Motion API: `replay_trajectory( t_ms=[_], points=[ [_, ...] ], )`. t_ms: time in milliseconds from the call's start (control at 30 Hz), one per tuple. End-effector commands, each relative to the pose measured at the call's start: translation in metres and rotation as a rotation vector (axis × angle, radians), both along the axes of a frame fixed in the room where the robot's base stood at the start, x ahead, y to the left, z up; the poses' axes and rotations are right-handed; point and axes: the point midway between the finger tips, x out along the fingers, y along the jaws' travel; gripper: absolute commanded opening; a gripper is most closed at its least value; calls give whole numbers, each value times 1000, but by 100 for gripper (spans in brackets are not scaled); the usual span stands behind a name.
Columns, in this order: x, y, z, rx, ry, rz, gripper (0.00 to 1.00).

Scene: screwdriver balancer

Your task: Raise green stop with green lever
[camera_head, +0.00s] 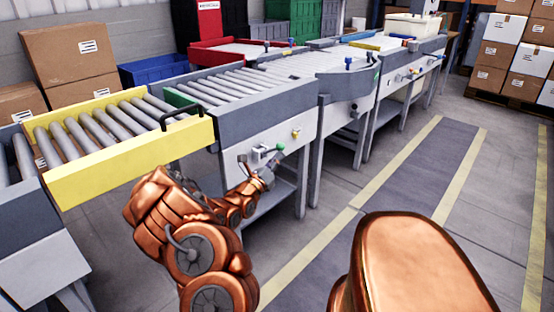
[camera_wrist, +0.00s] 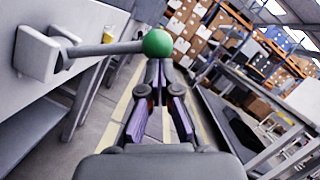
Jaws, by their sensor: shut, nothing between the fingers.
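The green lever is a grey rod from a pale mount on the conveyor's side panel, ending in a green ball knob (camera_head: 280,147). In the wrist view the green knob (camera_wrist: 157,43) is at the upper middle, with its rod running left to the mount. My gripper (camera_wrist: 158,72) is shut and empty, its purple fingers meeting just below the knob in the picture. I cannot tell whether they touch it. In the head view my gripper (camera_head: 268,170) is beside the lever. A green piece, probably the green stop (camera_head: 180,99), shows at the roller conveyor's near end, partly behind a black handle.
A yellow-framed roller section (camera_head: 130,168) with a black handle (camera_head: 182,117) is at the left. A small yellow knob (camera_head: 296,133) is on the same side panel, right of the lever. Open floor with yellow-edged lanes (camera_head: 405,180) lies at the right.

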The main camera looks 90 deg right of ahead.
Motion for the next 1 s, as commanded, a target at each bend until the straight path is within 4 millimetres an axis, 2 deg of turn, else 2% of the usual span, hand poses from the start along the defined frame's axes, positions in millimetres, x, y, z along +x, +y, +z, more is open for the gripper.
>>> replay_trajectory(
  t_ms=[33, 167, 400, 1000],
  points=[
    [2, 0, 5, -10, 2, 4, 0],
    [3, 4, 0, -8, 3, 6, 0],
    [5, 29, -31, 3, 4, 12, 0],
    [38, 90, -44, 2, 2, 10, 0]
  ],
)
